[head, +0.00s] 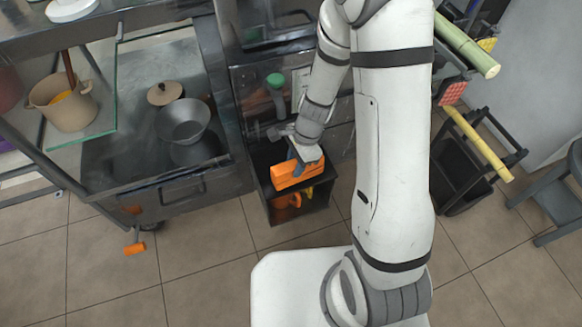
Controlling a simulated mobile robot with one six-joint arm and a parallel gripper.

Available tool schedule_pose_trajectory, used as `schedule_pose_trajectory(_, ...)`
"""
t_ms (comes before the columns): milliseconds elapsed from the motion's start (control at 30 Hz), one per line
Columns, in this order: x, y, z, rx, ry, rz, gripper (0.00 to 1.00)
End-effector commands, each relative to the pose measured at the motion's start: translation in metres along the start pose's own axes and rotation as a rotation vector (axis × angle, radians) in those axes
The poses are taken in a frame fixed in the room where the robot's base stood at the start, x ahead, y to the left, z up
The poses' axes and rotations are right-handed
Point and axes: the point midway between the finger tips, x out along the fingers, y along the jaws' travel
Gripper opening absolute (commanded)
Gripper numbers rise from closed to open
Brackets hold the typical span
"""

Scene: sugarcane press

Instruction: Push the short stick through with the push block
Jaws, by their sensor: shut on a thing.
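My gripper (300,166) is shut on an orange block (287,180), which looks like the push block. It holds the block at an open-topped dark box (268,208) on the front of the press cart. I cannot tell whether the block touches the box. The short stick is not clearly visible at the press. A yellow cane stick (478,143) and a thicker green cane stick (465,48) lie on the racks at the right; I cannot tell whether either is the short one.
Orange items (285,203) sit inside the dark box. A glass-sided counter (130,180) with a metal bowl (183,122) and a tan pot (62,103) stands left. A stool (555,205) stands right.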

Motion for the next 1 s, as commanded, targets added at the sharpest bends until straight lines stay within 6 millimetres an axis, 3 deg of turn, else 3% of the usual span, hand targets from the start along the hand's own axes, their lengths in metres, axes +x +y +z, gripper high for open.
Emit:
schedule_pose_trajectory(500, -0.04, 0.032, 0.013, 0.001, 0.0, -0.002, 0.07)
schedule_pose_trajectory(1000, -0.042, 0.036, 0.014, 0.001, 0.0, -0.001, 0.07)
